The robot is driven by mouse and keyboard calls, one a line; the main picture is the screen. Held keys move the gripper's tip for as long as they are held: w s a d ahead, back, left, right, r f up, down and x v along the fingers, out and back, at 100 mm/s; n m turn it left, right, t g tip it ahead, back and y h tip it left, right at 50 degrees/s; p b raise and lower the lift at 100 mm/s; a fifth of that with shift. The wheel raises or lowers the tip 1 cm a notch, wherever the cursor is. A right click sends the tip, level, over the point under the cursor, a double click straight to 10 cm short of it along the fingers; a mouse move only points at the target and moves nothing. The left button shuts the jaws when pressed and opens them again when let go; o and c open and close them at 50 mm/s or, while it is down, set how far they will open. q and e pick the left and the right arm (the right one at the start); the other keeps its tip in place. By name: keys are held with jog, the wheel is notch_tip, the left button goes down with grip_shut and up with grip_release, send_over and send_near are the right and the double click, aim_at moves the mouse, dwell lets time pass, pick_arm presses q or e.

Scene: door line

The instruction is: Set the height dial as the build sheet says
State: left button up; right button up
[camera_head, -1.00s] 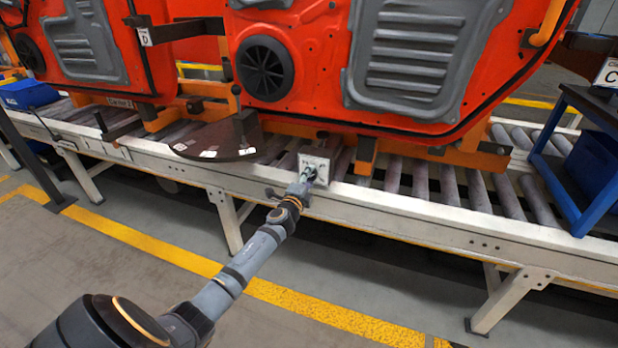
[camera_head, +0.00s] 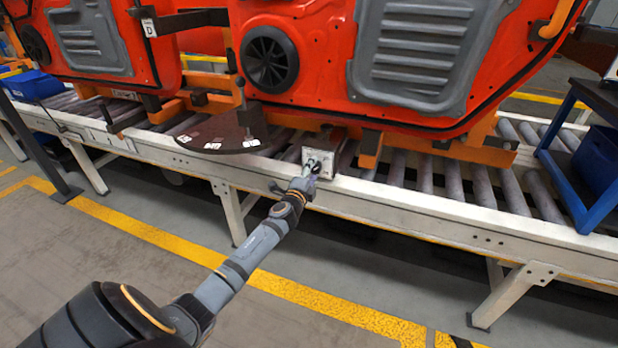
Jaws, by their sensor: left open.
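A small box with a pale front plate (camera_head: 321,163) stands at the conveyor's near edge, below the orange door. A dark round knob seems to sit on this plate, partly behind my fingers; its setting is too small to read. My left gripper (camera_head: 310,168) is open in front of the plate, its fingertips at or close to the knob; I cannot tell whether they touch. My left arm reaches up from the lower left. No build sheet can be made out. My right gripper is out of view.
The roller conveyor (camera_head: 420,205) runs across the view. Orange doors (camera_head: 320,60) hang above it. A dark quarter-round plate (camera_head: 215,135) with white labels lies left of the box. A blue-framed stand (camera_head: 560,165) is at the right. The floor in front is clear.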

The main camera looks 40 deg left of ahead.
pick_arm(q)
jog(key=v, duration=1.1)
jog(key=shift+s, duration=0.2)
jog(key=shift+d+f, duration=0.1)
